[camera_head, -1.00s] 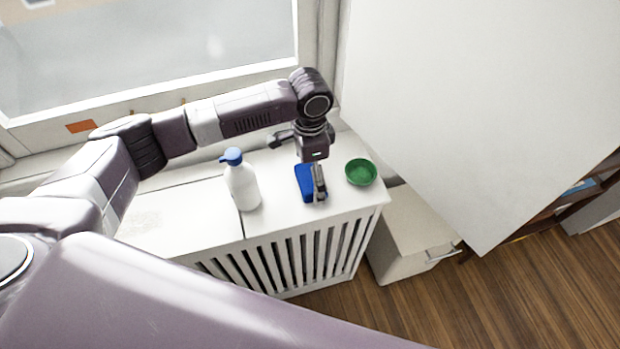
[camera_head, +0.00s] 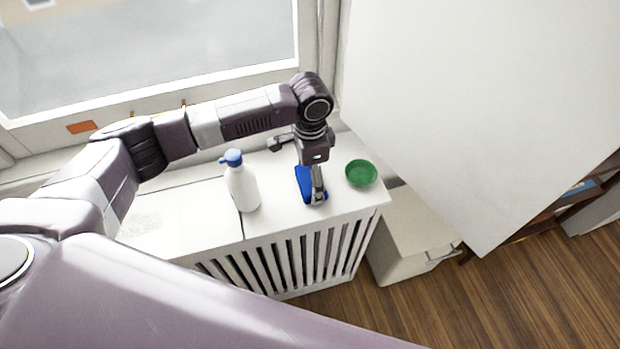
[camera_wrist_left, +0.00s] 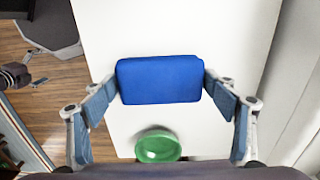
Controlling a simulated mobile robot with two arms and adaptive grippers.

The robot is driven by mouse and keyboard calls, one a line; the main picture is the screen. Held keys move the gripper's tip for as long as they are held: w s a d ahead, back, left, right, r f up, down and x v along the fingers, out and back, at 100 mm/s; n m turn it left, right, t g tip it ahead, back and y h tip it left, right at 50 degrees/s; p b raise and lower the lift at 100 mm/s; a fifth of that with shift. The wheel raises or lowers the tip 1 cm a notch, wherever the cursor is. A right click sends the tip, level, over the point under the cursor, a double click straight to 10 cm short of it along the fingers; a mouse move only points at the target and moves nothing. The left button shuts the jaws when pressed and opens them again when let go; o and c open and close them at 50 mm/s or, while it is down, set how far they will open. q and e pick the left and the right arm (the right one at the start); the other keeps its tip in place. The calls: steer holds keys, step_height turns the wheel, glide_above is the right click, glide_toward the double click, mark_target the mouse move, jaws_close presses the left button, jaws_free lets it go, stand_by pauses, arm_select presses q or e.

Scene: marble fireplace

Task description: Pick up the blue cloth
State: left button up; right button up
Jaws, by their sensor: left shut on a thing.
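The blue cloth (camera_head: 304,184) is a folded, block-like piece on the white radiator cover. It also shows in the middle of the left wrist view (camera_wrist_left: 160,80). My left gripper (camera_head: 314,197) reaches down over it from above. In the left wrist view its two fingers (camera_wrist_left: 160,88) stand at the cloth's left and right ends and are shut on it. I cannot tell whether the cloth is clear of the surface. My right gripper is not in view.
A white bottle with a blue cap (camera_head: 242,186) stands left of the cloth. A green bowl (camera_head: 361,173) sits close by on the right. The white radiator cover (camera_head: 270,226) has a slatted front edge. A large white panel (camera_head: 480,100) hangs at the right.

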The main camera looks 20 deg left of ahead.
mark_target(310, 178)
arm_select(q)
step_height(310, 178, up, 20)
stand_by(0.4)
